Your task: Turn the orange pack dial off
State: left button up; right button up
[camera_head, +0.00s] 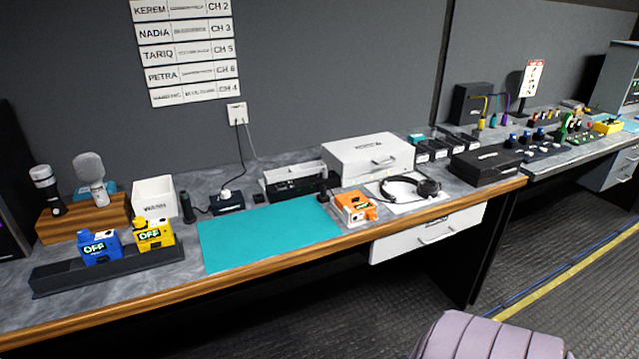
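The orange pack (353,208) lies on the grey counter, at the right edge of the teal mat (265,234) and left of the headset. Neither of my grippers shows in the head view.
Blue (100,247) and yellow (153,235) packs reading OFF stand in a black rack (60,276) at left. A headset (410,189) lies right of the orange pack. A white drawer box (368,158) stands behind. A purple chair (490,338) is in front. The mat is clear.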

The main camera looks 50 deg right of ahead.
aim_at(371, 214)
jog(key=l+u, duration=0.3)
jog(key=k+l+u, duration=0.35)
jog(key=l+u, duration=0.2)
jog(key=l, duration=0.15)
jog(key=k+l+u, duration=0.15)
jog(key=l+u, duration=0.15)
